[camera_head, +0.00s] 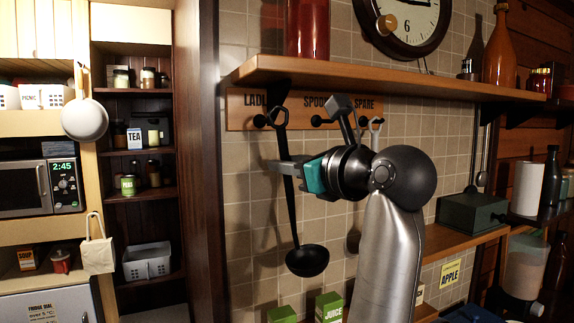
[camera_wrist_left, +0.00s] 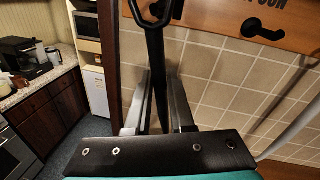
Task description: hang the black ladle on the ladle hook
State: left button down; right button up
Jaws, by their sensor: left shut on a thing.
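The black ladle (camera_head: 292,215) hangs nearly upright in front of the tiled wall, bowl down. My left gripper (camera_head: 284,164) is shut on its handle, below the top loop. In the left wrist view the handle (camera_wrist_left: 156,70) stands between the two fingers (camera_wrist_left: 154,105), with the loop at the top edge. The ladle hook (camera_head: 260,121) is a black peg on the wooden board, under a partly covered label starting "LADL". The ladle's loop (camera_head: 278,117) is beside or in front of this hook; I cannot tell whether the hook passes through it. My right gripper is not in view.
The board (camera_head: 238,108) also has a spoon hook (camera_head: 317,121), seen in the left wrist view (camera_wrist_left: 262,30) too. A wooden shelf (camera_head: 380,80) juts out just above. My arm hides part of the board. Green cartons (camera_head: 329,307) stand below the ladle.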

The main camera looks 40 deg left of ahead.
pick_arm(q)
jog(key=shift+w+x, duration=0.2)
jog(key=shift+x, duration=1.35)
dwell(0.8)
jog(key=shift+w+a+f+b, duration=0.25)
jog(key=shift+a+f+b, duration=0.1)
dwell(0.6)
jog(key=shift+a+f+b, duration=0.15)
jog(key=shift+f+b, duration=0.2)
jog(key=shift+b, duration=0.05)
dwell(1.0)
jog(key=c, duration=0.7)
grip_release()
jog(key=shift+r, duration=0.15)
